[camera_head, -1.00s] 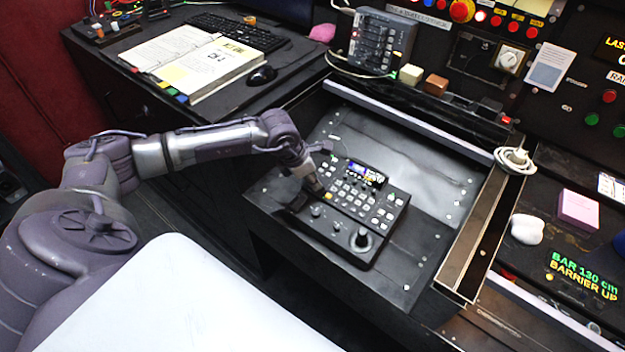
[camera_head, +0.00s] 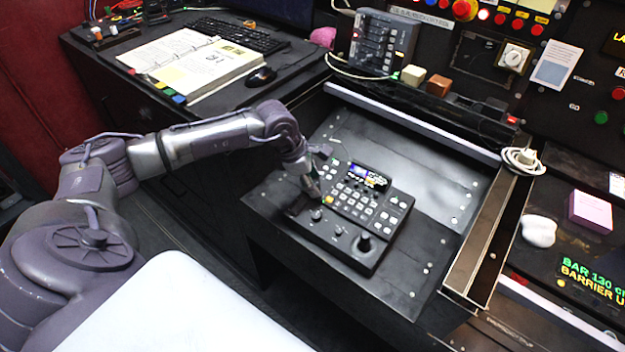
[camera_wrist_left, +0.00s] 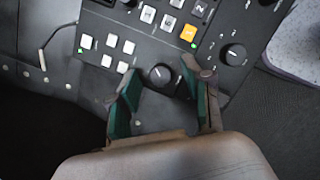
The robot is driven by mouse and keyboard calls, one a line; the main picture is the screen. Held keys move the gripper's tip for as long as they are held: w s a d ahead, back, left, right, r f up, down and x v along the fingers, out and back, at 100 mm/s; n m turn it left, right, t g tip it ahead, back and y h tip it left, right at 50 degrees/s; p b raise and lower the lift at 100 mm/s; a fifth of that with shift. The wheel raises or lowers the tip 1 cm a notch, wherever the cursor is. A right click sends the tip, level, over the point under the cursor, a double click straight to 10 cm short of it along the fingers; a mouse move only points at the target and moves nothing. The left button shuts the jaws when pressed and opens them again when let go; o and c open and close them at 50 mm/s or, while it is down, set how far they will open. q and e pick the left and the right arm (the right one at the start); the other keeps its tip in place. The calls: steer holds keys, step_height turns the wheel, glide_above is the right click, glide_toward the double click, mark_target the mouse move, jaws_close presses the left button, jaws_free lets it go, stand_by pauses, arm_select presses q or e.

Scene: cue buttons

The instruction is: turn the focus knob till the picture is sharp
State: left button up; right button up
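A black control panel (camera_head: 345,215) with several buttons, a small lit screen (camera_head: 367,174) and black knobs lies on the desk. My left gripper (camera_head: 312,195) is low over its left front part. In the left wrist view my left gripper (camera_wrist_left: 160,78) is open, with a small black knob (camera_wrist_left: 162,75) between its fingertips. A gap shows beside the knob, so I see no firm grip. Another black knob (camera_wrist_left: 234,54) sits to the right, outside the fingers. I cannot read which one is the focus knob, nor whether the screen picture is sharp. My right gripper is not in view.
An open binder (camera_head: 200,66), a mouse (camera_head: 261,76) and a keyboard (camera_head: 240,35) lie at the back left. A raised rail (camera_head: 415,122) runs behind the panel. A coiled white cable (camera_head: 522,160) lies at the right. The dark desktop right of the panel is clear.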

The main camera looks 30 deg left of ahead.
arm_select(q)
steer(key=shift+a+r, duration=0.1)
steer(key=shift+r, duration=0.2)
steer(key=v, duration=1.1)
steer(key=shift+r, duration=0.2)
steer(key=shift+s, duration=0.1)
